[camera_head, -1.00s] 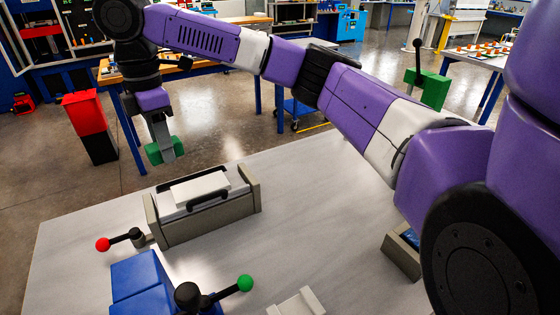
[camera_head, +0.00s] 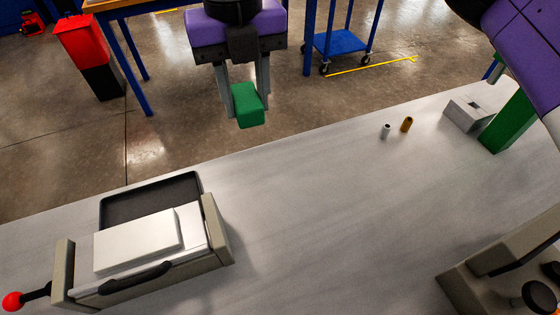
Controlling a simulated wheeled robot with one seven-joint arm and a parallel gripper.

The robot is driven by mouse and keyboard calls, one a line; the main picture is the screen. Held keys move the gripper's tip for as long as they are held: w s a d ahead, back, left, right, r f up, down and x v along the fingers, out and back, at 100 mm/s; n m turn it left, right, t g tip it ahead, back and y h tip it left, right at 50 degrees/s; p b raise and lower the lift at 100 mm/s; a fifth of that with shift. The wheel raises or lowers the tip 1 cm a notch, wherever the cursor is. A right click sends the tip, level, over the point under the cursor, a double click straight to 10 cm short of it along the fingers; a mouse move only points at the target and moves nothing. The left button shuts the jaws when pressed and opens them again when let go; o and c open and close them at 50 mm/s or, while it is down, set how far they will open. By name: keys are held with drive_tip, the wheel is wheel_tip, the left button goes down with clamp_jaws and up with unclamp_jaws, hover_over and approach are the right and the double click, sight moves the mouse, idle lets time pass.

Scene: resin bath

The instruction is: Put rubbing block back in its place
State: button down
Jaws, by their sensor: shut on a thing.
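A green block (camera_head: 249,106), which I take to be the rubbing block, hangs between the two grey fingers of my gripper (camera_head: 246,90). The gripper points down and is shut on it. In the picture, the block is above the far edge of the pale table (camera_head: 330,190), against the floor. It is to the right of and higher than the grey bath frame. The block looks slightly tilted. I cannot tell which spot is the block's place.
The grey bath frame (camera_head: 217,230) with a white slab (camera_head: 135,240) and dark tray (camera_head: 150,198) stands at left. A red-knobbed lever (camera_head: 14,301) is beside it. Two small cylinders, a grey slotted block (camera_head: 468,114) and a green upright (camera_head: 509,122) stand at right. The table's middle is clear.

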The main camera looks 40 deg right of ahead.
sight(256, 183)
drive_tip(key=shift+f+n, duration=0.3)
drive_tip(key=shift+f, duration=0.05)
wheel_tip(256, 183, down, 19)
drive_tip(key=shift+f+b, duration=0.15)
drive_tip(key=shift+b, duration=0.5)
drive_tip(key=shift+f, duration=0.1)
drive_tip(key=c, duration=0.9)
unclamp_jaws()
wheel_tip(256, 183, up, 12)
drive_tip(key=shift+r+p, duration=0.1)
drive_tip(key=shift+p, duration=0.3)
drive_tip(key=shift+a, duration=0.1)
